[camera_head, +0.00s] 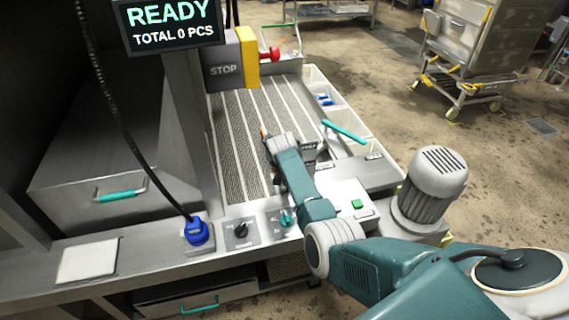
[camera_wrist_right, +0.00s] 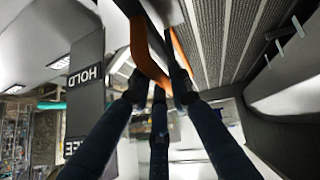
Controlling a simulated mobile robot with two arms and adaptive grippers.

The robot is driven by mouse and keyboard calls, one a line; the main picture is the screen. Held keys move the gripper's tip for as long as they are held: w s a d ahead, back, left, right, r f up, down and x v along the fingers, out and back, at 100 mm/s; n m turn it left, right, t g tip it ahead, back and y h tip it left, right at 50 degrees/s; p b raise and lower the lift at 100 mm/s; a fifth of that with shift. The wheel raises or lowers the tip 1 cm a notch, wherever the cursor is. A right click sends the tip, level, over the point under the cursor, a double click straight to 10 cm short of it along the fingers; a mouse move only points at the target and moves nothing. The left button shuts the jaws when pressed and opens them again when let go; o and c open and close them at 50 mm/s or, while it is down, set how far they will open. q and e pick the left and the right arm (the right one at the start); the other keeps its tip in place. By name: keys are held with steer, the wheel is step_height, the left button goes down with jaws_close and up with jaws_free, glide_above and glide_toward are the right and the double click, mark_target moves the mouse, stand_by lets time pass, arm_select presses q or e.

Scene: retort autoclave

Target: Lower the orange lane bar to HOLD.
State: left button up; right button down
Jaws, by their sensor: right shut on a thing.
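The orange lane bar (camera_wrist_right: 145,52) runs between the dark fingers of my right gripper (camera_wrist_right: 158,90) in the right wrist view. The gripper is shut on it. In the head view only a small orange bit of the bar (camera_head: 264,132) shows past my right gripper (camera_head: 270,142), over the ribbed lanes; the rest is hidden by the gripper. A dark plate with an upside-down HOLD label (camera_wrist_right: 85,77) is left of the fingers in the wrist view. Below it is a second label (camera_wrist_right: 76,148), partly cut off, ending in EE. My left gripper is in neither view.
A teal bar (camera_head: 343,131) stands out right of the ribbed lanes (camera_head: 235,125). A STOP box (camera_head: 224,70) with a yellow plate (camera_head: 249,58) is at the lanes' far end. A grey motor (camera_head: 433,182) stands at the right. Knobs and a blue plug (camera_head: 197,232) are on the front ledge.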

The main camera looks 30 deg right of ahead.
steer(key=shift+f+g, duration=0.3)
steer(key=shift+f, duration=0.25)
steer(key=shift+w+d+f+b, duration=0.1)
steer(key=shift+b, duration=0.35)
steer(key=shift+f, duration=0.1)
steer(key=shift+g+y, duration=0.3)
steer(key=shift+g, duration=0.1)
steer(key=shift+f, duration=0.1)
steer(key=c, duration=1.7)
jaws_free()
steer(key=shift+o, duration=0.7)
steer(key=shift+f, duration=0.1)
steer(key=shift+w+d, duration=0.1)
steer(key=shift+w, duration=0.1)
steer(key=shift+s+a+r, duration=0.2)
steer(key=shift+r, duration=0.4)
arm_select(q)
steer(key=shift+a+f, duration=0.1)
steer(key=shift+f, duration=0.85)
arm_select(e)
steer(key=v, duration=1)
steer(key=shift+s+a+r, duration=0.15)
steer(key=shift+s+r, duration=0.05)
steer(key=shift+s, duration=0.2)
